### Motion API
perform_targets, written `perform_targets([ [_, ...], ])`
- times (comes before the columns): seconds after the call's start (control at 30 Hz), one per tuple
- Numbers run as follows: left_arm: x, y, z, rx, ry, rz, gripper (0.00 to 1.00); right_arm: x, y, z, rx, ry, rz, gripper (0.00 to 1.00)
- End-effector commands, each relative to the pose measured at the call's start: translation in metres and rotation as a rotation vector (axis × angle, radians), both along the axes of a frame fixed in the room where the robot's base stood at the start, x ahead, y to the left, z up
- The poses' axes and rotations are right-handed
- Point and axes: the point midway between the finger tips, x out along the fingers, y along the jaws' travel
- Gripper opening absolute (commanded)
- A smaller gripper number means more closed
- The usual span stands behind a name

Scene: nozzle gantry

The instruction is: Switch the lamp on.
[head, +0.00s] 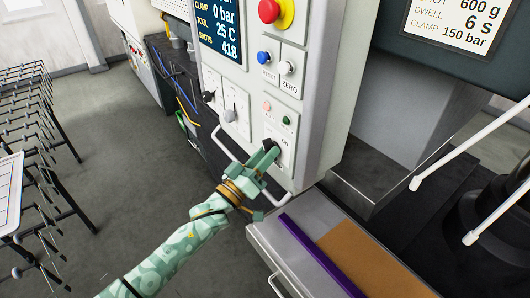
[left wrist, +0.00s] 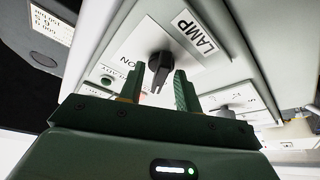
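The lamp switch is a black rotary knob (left wrist: 160,65) on a white plate marked LAMP (left wrist: 195,32) in the left wrist view. An ON mark (left wrist: 130,64) is printed beside it. The knob also shows in the head view (head: 273,143) at the lower part of the light control panel (head: 330,80), partly hidden by my gripper. My left gripper (head: 266,159) is at this knob. In the left wrist view its two green fingers (left wrist: 160,88) stand apart, one on each side of the knob's lower end. I cannot tell whether they touch it. My right gripper is not in view.
A red mushroom button (head: 269,11), a blue button (head: 264,57) and other knobs (head: 231,115) sit on the same panel. A white handle (head: 226,143) sticks out at its lower edge. Below is a bench with a purple strip (head: 315,255). A rack (head: 35,120) stands left; floor between is clear.

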Motion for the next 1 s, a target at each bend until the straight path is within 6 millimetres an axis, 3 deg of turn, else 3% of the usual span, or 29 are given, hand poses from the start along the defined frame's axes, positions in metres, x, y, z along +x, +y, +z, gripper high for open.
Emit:
perform_targets([
  [0.27, 0.002, -0.001, 0.000, 0.001, 0.001, 0.000, 0.34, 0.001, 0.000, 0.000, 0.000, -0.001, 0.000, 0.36],
  [0.4, 0.002, -0.001, 0.000, 0.001, 0.001, 0.000, 0.06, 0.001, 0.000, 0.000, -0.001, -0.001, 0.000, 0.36],
  [0.73, 0.002, -0.001, -0.001, 0.020, -0.026, 0.000, 0.06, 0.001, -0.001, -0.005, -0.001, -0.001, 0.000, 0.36],
  [1.0, 0.003, 0.000, -0.004, 0.109, -0.151, 0.002, 0.06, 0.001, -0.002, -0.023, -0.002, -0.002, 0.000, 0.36],
])
